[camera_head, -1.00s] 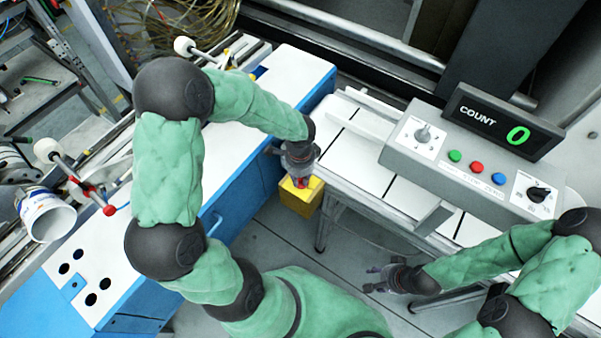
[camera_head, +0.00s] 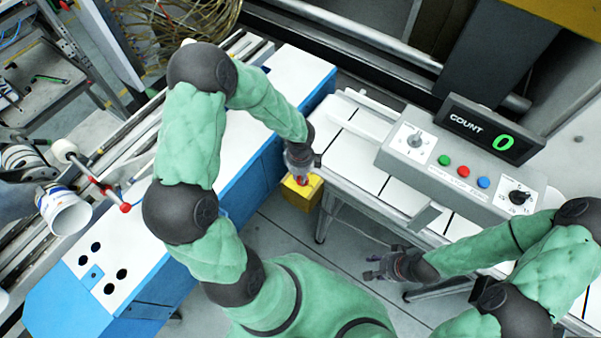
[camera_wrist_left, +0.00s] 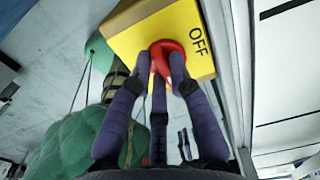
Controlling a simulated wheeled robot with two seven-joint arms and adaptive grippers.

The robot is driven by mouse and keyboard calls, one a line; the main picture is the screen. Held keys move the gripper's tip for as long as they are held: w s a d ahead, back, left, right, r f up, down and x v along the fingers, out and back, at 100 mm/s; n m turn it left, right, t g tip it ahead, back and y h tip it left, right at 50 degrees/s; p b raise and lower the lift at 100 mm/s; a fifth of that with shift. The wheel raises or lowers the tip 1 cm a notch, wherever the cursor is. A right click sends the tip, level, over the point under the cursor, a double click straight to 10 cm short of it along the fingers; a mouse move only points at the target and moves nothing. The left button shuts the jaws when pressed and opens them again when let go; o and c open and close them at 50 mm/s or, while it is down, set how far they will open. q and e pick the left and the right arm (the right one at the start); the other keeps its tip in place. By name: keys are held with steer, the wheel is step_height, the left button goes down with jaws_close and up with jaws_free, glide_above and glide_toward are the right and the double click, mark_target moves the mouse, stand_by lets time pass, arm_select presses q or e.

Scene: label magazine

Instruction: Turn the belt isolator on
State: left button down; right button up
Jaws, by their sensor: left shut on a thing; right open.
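The belt isolator is a yellow box (camera_head: 297,201) low beside the blue cabinet, near the left end of the conveyor. In the left wrist view the yellow box (camera_wrist_left: 136,36) carries a red knob (camera_wrist_left: 165,49) and the word OFF on its right part. My left gripper (camera_head: 301,178) is at the box from above. In the left wrist view its fingers (camera_wrist_left: 158,82) are closed around the red knob, covering part of it. The knob's exact turn angle is hard to tell. My right gripper (camera_head: 372,266) is open and empty, below the conveyor's front side.
The white conveyor (camera_head: 352,160) lies right of the box. On it stands a grey panel (camera_head: 440,175) with green, red and blue buttons and two dials, and a display (camera_head: 490,135) reading COUNT 0. The blue cabinet (camera_head: 240,190) stands close at the left. Grey floor is clear in front.

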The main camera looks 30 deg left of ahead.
stand_by(0.3)
arm_select(q)
steer(key=c, duration=1.1)
jaws_free()
steer(key=shift+c, duration=0.2)
steer(key=shift+r, duration=0.1)
step_height(320, 180, up, 12)
steer(key=s+d+f+n+h, duration=0.1)
steer(key=s+d+f+n, duration=0.2)
steer(key=d+f+n, duration=0.2)
steer(key=s+d+f+n+h, duration=0.1)
steer(key=s+d+f+n, duration=0.3)
steer(key=f+n, duration=0.5)
steer(key=s+d+f+n+h, duration=0.2)
steer(key=s+d+f+n, duration=0.2)
steer(key=f, duration=0.5)
steer(key=d+n+b, duration=0.1)
steer(key=d+n, duration=0.1)
steer(key=n, duration=0.1)
steer(key=shift+f, duration=0.2)
